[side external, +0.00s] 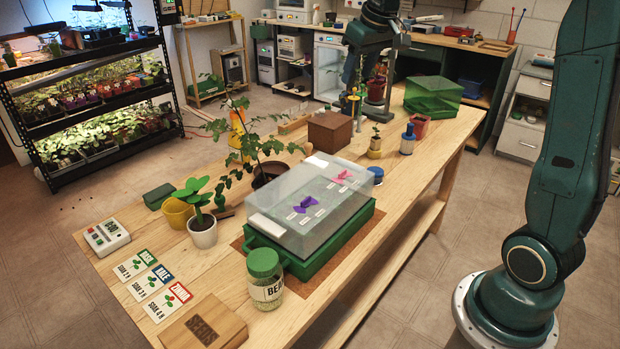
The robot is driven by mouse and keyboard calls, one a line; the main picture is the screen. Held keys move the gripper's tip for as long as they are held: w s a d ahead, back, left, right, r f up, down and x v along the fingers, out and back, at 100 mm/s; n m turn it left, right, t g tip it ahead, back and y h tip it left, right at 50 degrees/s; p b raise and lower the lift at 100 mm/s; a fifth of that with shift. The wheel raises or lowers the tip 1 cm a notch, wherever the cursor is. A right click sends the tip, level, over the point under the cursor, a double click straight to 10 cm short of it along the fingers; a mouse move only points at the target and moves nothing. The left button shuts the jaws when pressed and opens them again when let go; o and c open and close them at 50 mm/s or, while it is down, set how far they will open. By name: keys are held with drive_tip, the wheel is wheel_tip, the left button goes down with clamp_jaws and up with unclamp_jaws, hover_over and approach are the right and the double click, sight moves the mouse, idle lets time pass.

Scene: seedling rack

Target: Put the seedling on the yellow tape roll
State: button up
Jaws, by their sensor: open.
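A small green seedling (376,132) with a brownish plug (375,143) stands upright in the middle of the table. Directly under it is the yellow tape roll (374,154); the plug appears to rest on the roll, though the contact is too small to make out. My gripper (354,92) points down, behind and to the left of the seedling and higher than it. It is open and appears apart from the seedling. Its fingertips are small and hard to tell from the things behind them.
A brown box (330,132) stands left of the roll, and a blue-and-white bottle (408,139) right of it. A red pot (419,126) and green crate (433,95) are farther back. A clear-lidded green tray (362,222), a tall potted plant (262,170) and a jar (264,280) are nearer.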

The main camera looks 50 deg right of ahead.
drive_tip(key=s+a+n+t, duration=0.1)
drive_tip(key=s+a, duration=1)
drive_tip(key=s, duration=0.1)
drive_tip(key=s+a+f, duration=0.2)
drive_tip(key=s+f, duration=0.1)
drive_tip(key=s, duration=0.3)
drive_tip(key=s+a+f+n+y, duration=0.1)
drive_tip(key=s+a+f, duration=0.1)
drive_tip(key=s, duration=0.4)
drive_tip(key=shift+s+a+f+t, duration=0.3)
drive_tip(key=shift+s+a+f, duration=0.1)
drive_tip(key=shift+a, duration=0.3)
